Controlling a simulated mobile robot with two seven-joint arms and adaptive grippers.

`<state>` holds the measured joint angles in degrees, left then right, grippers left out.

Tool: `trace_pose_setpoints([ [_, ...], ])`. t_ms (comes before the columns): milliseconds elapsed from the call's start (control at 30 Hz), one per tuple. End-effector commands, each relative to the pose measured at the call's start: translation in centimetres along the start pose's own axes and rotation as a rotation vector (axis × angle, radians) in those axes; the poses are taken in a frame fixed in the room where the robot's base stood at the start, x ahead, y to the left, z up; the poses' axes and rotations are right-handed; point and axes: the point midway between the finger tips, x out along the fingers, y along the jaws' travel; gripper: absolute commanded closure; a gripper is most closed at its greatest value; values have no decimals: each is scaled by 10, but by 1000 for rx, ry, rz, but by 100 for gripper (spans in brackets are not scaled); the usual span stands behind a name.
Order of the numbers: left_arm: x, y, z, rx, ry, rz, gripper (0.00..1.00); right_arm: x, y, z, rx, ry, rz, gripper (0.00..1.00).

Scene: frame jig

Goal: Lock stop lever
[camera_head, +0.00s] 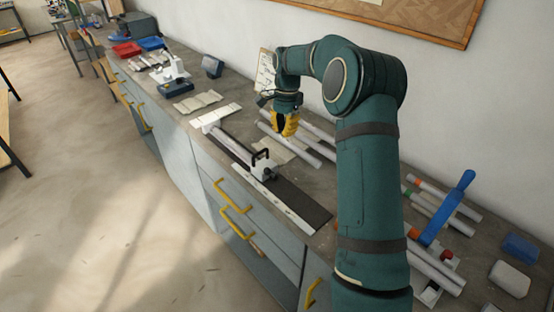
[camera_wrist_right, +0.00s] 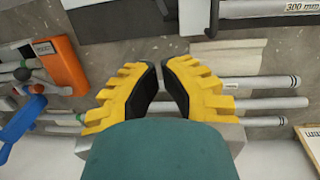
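The jig's stop (camera_head: 262,171) is a pale block on the long dark rail, with a black looped lever (camera_head: 262,157) standing up from it. Whether the lever is locked cannot be told. My right gripper (camera_head: 286,126), with yellow fingers, hangs above the counter beyond the stop, apart from it. In the right wrist view its fingertips (camera_wrist_right: 159,64) point at the counter with a narrow gap and nothing between them. A pale block and dark rail parts show at the top edge of that view. My left gripper is out of view.
White tubes (camera_head: 300,145) lie behind the rail, below my right gripper. A blue-handled tool (camera_head: 447,207) stands at the right. Paper sheets (camera_head: 197,101) and a device (camera_head: 175,87) lie farther left. The wall (camera_head: 440,110) bounds the back; cabinets with yellow handles form the front.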

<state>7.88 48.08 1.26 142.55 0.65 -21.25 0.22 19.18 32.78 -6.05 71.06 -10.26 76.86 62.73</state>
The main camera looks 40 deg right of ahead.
Motion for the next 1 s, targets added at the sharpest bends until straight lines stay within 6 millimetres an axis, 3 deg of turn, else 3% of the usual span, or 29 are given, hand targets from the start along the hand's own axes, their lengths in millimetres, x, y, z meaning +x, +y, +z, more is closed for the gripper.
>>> trace_pose_setpoints([
  [133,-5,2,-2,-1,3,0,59,-11,5,-10,-36,-40,-25,100],
  [267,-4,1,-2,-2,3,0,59,-6,6,-11,-46,-47,-30,100],
  [467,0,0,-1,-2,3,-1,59,24,5,-10,-45,-48,-27,100],
  [800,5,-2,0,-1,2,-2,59,90,3,-7,-44,-47,-27,100],
  [1000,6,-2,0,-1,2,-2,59,107,3,14,-45,-45,-28,100],
])
